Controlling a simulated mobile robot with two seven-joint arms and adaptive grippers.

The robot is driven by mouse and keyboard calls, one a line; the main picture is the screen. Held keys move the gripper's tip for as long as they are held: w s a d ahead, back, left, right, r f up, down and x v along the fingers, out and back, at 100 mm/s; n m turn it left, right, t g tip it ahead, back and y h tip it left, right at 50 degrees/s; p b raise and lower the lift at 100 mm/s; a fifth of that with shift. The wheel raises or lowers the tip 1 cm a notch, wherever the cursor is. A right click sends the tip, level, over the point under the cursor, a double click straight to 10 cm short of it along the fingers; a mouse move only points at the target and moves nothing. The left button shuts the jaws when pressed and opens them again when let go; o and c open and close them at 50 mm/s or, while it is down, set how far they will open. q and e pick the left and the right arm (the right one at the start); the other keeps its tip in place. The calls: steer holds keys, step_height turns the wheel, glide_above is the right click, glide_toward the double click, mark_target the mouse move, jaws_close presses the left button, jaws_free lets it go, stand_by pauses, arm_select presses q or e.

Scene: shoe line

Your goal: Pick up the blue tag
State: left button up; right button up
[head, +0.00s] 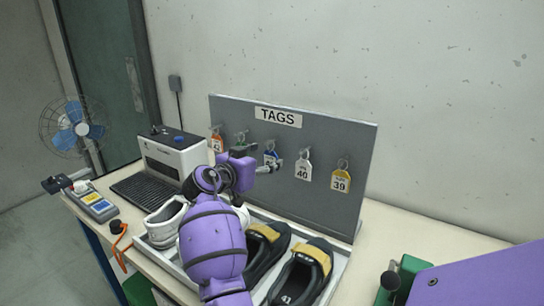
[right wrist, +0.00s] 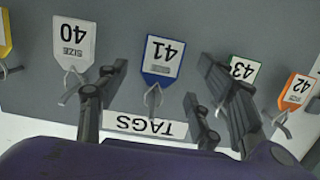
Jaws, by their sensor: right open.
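The blue tag (head: 271,158), white-faced with a blue border and marked 41, hangs from a hook on the grey TAGS board (head: 325,135). In the head view my right gripper partly hides it. In the right wrist view the blue tag (right wrist: 162,58) hangs upside down between the two fingers, with gaps on both sides. My right gripper (head: 262,160) is open and empty in front of the board; its spread fingers (right wrist: 162,82) also show in the right wrist view. I cannot tell how far they are from the tag. My left gripper is not in view.
White tag 40 (right wrist: 72,45) and green tag 43 (right wrist: 243,68) hang on either side; orange tag 42 (right wrist: 296,90) and yellow tag 39 (head: 341,180) hang farther out. Below are black shoes (head: 303,270) in a tray and a white shoe (head: 165,220). A printer-like machine (head: 172,155) stands left.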

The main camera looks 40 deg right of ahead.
steer(key=shift+x, duration=1.1)
steer(key=shift+d, duration=0.1)
steer(key=c, duration=0.9)
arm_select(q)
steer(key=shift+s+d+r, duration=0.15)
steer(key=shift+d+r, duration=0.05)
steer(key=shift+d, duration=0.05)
arm_select(e)
steer(key=shift+c, duration=0.2)
steer(key=shift+r, duration=0.1)
steer(key=shift+w+r, duration=0.1)
steer(key=shift+r, duration=0.1)
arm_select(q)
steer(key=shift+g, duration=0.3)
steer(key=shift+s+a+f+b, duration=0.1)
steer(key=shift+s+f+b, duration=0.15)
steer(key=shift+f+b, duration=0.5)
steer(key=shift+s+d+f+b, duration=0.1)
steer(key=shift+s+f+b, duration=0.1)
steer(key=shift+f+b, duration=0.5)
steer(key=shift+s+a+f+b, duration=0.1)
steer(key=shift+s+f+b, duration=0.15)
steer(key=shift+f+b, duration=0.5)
arm_select(e)
steer(key=f+v, duration=0.3)
steer(key=v, duration=1.5)
steer(key=shift+a+r, duration=0.25)
